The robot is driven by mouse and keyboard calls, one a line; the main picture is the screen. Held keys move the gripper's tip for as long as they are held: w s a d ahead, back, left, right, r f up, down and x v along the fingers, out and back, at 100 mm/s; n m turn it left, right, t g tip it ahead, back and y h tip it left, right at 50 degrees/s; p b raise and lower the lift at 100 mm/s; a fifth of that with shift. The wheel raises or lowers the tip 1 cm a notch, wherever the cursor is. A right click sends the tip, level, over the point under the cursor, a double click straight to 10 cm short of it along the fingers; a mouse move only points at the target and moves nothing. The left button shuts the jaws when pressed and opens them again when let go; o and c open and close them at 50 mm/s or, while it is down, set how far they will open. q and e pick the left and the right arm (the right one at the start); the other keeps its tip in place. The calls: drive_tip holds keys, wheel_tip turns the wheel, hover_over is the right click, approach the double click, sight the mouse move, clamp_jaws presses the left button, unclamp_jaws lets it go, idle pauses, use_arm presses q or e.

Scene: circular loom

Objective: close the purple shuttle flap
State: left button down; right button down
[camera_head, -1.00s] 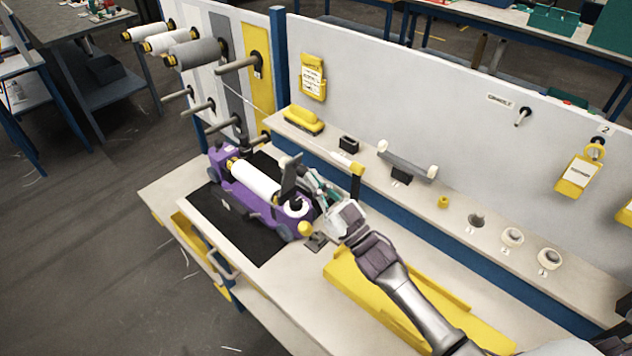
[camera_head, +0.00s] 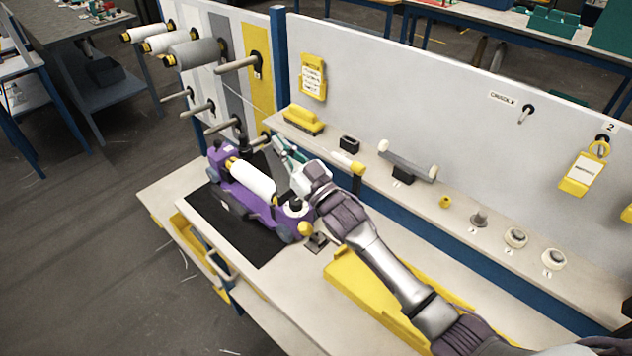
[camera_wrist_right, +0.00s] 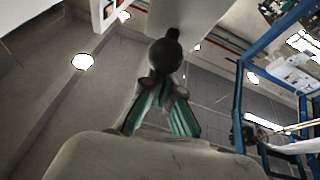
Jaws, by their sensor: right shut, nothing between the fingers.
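The purple shuttle (camera_head: 248,208) lies on a black mat (camera_head: 200,205) on the bench and carries a white roll (camera_head: 253,181). A dark knob (camera_head: 295,205) shows at its right end, beside a yellow round part (camera_head: 306,229). My right gripper (camera_head: 280,144), with teal fingers, is shut and empty behind the shuttle, above the bench. Its teal fingers (camera_wrist_right: 164,110) show in the right wrist view, with a dark rounded part in front. My left gripper is out of view.
A shelf (camera_head: 440,205) along the back panel holds a yellow block (camera_head: 303,121), a grey roller (camera_head: 408,160) and several small spools. Pegs with rolls (camera_head: 195,52) stick out at the upper left. A yellow tray (camera_head: 365,298) lies under my right arm.

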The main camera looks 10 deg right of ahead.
drive_tip(key=shift+w+a+g, duration=0.3)
drive_tip(key=shift+w+a, duration=0.15)
drive_tip(key=shift+w, duration=0.35)
drive_tip(key=shift+w+a+f+n+g+h+p, duration=0.15)
drive_tip(key=shift+w+a+f+g+h, duration=0.4)
drive_tip(key=shift+w+a+f+g, duration=0.8)
drive_tip(key=shift+w+a+f+n+g+h+p, duration=0.15)
drive_tip(key=shift+w+a+f+g+h, duration=0.35)
drive_tip(key=shift+w+a+f, duration=0.95)
drive_tip(key=shift+w+a+f+g+h+p, duration=0.25)
drive_tip(key=shift+w+a+f+g+h, duration=0.5)
drive_tip(key=shift+w, duration=1.3)
drive_tip(key=shift+d+f, duration=0.3)
drive_tip(key=shift+f, duration=0.05)
